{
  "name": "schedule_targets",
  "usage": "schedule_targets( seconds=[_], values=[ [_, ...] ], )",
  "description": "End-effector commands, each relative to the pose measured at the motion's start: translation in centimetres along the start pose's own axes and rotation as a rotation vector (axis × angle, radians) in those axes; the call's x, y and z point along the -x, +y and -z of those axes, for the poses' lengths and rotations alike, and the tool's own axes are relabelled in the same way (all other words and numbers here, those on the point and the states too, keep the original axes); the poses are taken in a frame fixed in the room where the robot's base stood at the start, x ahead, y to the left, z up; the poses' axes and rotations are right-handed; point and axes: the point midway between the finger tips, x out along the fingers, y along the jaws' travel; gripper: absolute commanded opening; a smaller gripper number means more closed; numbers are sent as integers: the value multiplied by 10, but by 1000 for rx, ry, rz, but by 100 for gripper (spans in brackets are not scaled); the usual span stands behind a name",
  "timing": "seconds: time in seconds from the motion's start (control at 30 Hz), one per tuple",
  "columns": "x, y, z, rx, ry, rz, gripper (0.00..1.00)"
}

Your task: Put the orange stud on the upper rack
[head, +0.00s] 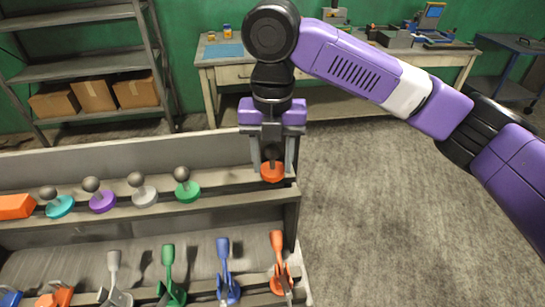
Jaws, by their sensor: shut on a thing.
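The orange stud (272,172) has an orange base with a dark ball-shaped top. It is at the right end of the upper rack (240,190), in line with the other studs. My gripper (272,158) points straight down over it, shut on the stud with a finger on each side. I cannot tell whether the base touches the rack surface or hangs just above it.
A green stud (187,188), a grey stud (144,194), a purple stud (102,199) and a teal stud (60,204) stand along the upper rack. An orange block (16,206) lies at its left end. Several upright-handled pieces, including a blue one (226,272), stand on the lower level.

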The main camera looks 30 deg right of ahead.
Motion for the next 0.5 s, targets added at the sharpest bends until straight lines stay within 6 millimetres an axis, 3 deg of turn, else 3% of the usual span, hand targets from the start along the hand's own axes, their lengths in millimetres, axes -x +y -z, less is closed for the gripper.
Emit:
schedule_targets(
  seconds=[0.5],
  values=[
    [-15,0,0,0,0,0,2]
  ],
)
